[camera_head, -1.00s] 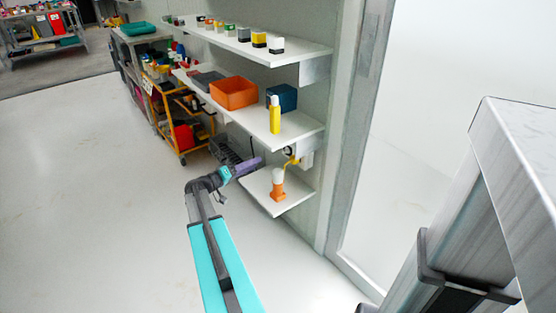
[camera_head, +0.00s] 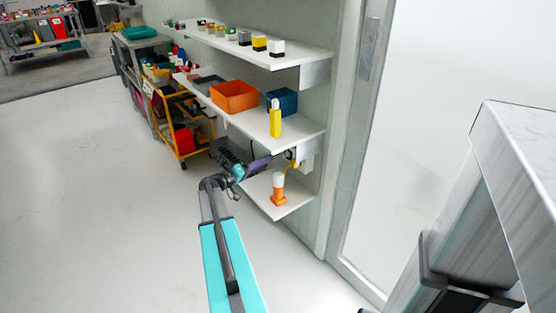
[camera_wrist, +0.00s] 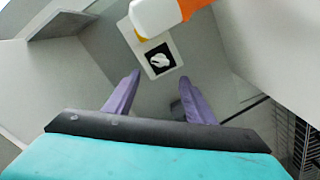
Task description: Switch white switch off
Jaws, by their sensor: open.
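The white switch (camera_wrist: 160,60) is a white rotary knob on a black square within a pale plate, seen in the wrist view. The bottle's white cap covers part of the plate's upper edge. In the head view I cannot make out the knob. My gripper (camera_wrist: 159,77) has two purple fingers, open and empty, with their tips apart and below the switch in the picture. I cannot tell the remaining distance in depth. In the head view my gripper (camera_head: 261,165) is by the lowest shelf, left of the wall fitting.
An orange bottle with a white cap (camera_head: 278,192) stands on the lowest shelf (camera_head: 292,207), close to my gripper; its cap (camera_wrist: 154,14) looms in the wrist view. A yellow bottle (camera_head: 275,120) and an orange bin (camera_head: 234,97) are on the shelf above. A dark wire basket (camera_head: 228,152) is left.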

